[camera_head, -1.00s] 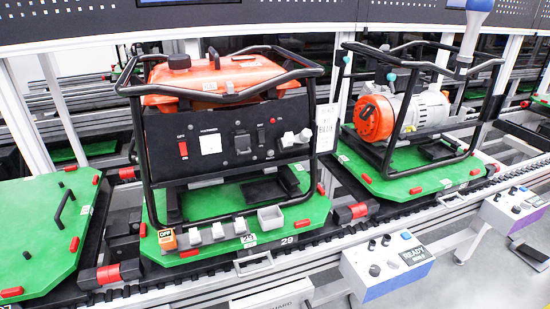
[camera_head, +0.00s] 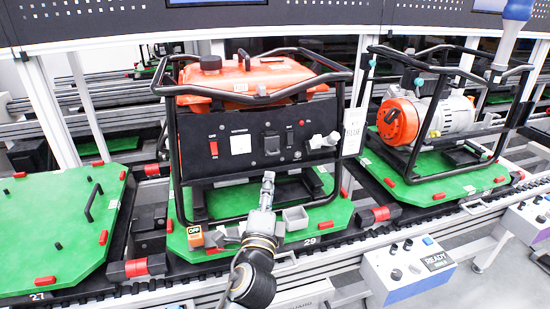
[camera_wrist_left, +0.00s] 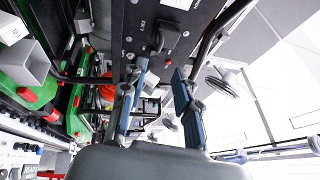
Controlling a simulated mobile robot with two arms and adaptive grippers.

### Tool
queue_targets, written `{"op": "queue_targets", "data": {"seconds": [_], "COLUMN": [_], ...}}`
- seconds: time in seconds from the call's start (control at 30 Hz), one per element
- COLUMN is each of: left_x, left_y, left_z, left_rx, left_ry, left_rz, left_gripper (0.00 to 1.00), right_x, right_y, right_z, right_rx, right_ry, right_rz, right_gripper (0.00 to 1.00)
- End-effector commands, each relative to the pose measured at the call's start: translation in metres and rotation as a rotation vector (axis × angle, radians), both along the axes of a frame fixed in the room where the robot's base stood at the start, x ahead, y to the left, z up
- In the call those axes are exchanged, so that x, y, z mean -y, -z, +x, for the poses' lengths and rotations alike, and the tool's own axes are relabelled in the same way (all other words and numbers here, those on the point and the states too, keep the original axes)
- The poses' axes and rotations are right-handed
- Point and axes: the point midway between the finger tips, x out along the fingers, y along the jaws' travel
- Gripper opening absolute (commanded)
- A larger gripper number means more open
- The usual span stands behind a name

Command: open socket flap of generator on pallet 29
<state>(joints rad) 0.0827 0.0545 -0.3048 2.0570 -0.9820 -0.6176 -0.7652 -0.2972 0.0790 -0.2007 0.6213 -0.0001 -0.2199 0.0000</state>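The generator (camera_head: 262,90) with an orange tank stands in a black tube frame on green pallet 29 (camera_head: 328,213). The black panel (camera_wrist_left: 145,35) and a black fitting (camera_wrist_left: 166,38) show beyond the fingertips. My right gripper is not in view.
A grey bin (camera_head: 295,218) and small parts lie on the pallet's front edge. The frame's tubes flank the panel. A second generator (camera_head: 430,115) stands on the right pallet. A control box (camera_head: 405,270) labelled READY is at front right. The left pallet (camera_head: 60,230) is mostly bare.

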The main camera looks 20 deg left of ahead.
Motion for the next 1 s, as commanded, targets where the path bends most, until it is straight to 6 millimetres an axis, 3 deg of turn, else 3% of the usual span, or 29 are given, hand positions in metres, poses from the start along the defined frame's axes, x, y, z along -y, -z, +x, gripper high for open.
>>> {"op": "queue_targets", "data": {"seconds": [0.2,0.4,0.6,0.87,1.0], "left_x": [-0.01,-0.016,-0.018,-0.018,-0.018], "left_y": [-0.012,-0.016,-0.017,-0.017,-0.017], "left_z": [0.047,0.077,0.09,0.091,0.091], "left_rx": [0.0,-0.001,-0.001,-0.002,-0.002], "left_ry": [-0.001,-0.001,0.0,0.0,0.0], "left_rz": [0.001,-0.001,-0.002,-0.002,-0.002], "left_gripper": [0.31,0.31,0.31,0.31,0.07], "right_x": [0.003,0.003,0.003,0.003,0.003], "right_y": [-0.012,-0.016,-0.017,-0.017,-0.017], "right_z": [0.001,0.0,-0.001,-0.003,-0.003], "right_rx": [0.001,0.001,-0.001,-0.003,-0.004], "right_ry": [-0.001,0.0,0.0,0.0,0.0], "right_rz": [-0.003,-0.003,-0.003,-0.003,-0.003], "right_gripper": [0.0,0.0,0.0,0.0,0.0]}}
